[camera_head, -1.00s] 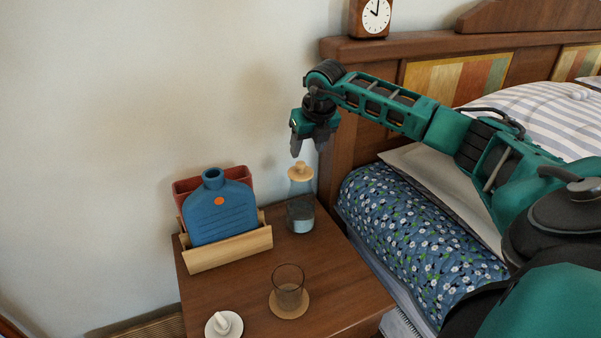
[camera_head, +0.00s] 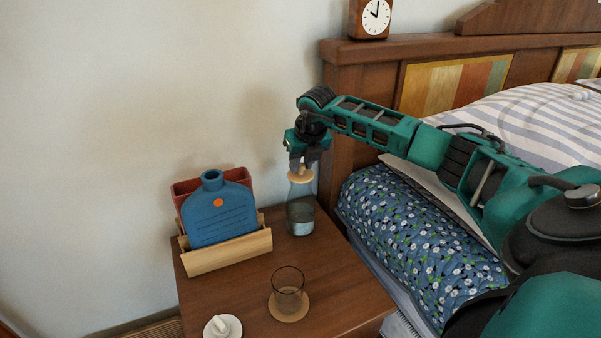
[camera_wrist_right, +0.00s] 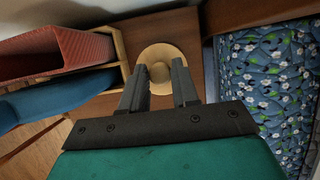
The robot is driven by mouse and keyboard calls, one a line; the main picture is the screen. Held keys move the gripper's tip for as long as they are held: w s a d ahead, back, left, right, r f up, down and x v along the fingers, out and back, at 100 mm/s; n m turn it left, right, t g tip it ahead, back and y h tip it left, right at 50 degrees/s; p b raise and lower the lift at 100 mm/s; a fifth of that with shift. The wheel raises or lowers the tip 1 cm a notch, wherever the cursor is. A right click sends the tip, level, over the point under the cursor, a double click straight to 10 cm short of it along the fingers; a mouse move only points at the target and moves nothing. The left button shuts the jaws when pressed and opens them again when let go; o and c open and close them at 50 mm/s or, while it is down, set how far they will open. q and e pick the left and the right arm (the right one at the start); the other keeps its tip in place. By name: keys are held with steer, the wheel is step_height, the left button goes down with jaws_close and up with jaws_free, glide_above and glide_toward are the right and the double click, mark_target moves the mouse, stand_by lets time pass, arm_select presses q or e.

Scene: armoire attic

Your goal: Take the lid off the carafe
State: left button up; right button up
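The glass carafe (camera_head: 301,212) stands upright at the back right of the bedside table, with clear liquid low inside. Its round wooden lid (camera_head: 301,175) sits on its mouth. My right gripper (camera_head: 304,162) is directly above the lid, pointing down, with its fingertips at about knob height. In the right wrist view the lid (camera_wrist_right: 161,58) lies just beyond the fingers, and its small knob shows between the two fingertips (camera_wrist_right: 160,75). The fingers are apart with a gap between them; contact with the knob cannot be made out. My left gripper is not in view.
A glass (camera_head: 288,290) on a coaster and a white dish (camera_head: 222,326) are in front. The bed (camera_head: 420,240) is to the right.

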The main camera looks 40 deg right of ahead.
jaws_close()
